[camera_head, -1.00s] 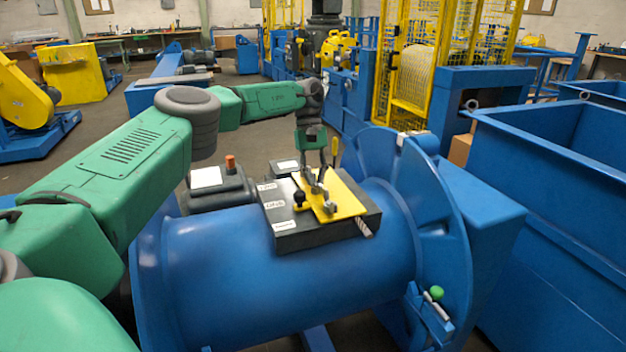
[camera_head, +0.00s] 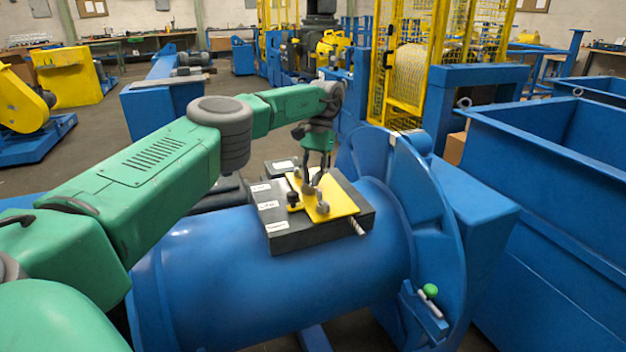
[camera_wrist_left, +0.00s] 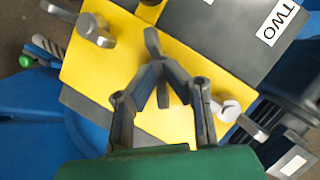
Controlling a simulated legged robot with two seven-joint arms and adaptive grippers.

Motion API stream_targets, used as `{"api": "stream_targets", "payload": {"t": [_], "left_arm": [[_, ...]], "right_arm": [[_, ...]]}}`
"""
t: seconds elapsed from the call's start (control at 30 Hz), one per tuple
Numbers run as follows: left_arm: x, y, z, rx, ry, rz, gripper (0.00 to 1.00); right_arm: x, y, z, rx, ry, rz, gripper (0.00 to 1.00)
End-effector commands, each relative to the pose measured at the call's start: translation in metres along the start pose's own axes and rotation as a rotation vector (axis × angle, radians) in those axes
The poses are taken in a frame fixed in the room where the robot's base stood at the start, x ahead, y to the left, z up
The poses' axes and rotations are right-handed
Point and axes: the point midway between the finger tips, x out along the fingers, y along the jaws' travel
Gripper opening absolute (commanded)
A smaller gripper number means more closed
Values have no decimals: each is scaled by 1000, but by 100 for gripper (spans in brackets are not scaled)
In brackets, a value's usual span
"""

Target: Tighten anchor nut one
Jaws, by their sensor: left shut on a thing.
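A yellow plate (camera_head: 344,203) lies on a dark block (camera_head: 300,238) on top of the blue drum (camera_head: 270,275). The plate fills the middle of the left wrist view (camera_wrist_left: 215,60). My left gripper (camera_head: 314,183) reaches down onto the plate. In the left wrist view, its fingers (camera_wrist_left: 163,80) are closed around a grey wing nut (camera_wrist_left: 153,42), with one wing standing out past the tips. Another grey wing nut (camera_wrist_left: 97,30) sits at the plate's upper left, and a third grey fastener (camera_wrist_left: 232,110) lies to the right, beyond the right finger. My right gripper is not in view.
The dark block carries white labels; one reads TWO (camera_wrist_left: 276,22). A black knob (camera_head: 293,198) stands by the plate's left edge. The blue flange (camera_head: 440,220) rises close to the right, with a blue bin (camera_head: 545,190) beyond.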

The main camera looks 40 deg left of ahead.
Motion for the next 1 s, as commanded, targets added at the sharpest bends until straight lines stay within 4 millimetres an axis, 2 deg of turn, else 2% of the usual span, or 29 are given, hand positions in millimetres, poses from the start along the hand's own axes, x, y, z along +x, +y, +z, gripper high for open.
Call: {"api": "stream_targets", "payload": {"t": [0.03, 0.63, 0.7, 1.0], "left_arm": [[8, -4, 0, 7, -16, -12, 0], [8, -12, 2, 31, -18, -30, 0], [8, -13, 2, 31, -18, -30, 27], [6, -10, 2, 32, -16, -30, 29]], "right_arm": [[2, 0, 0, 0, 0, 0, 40], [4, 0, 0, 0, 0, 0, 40], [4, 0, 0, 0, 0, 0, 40], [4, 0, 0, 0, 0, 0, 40]]}}
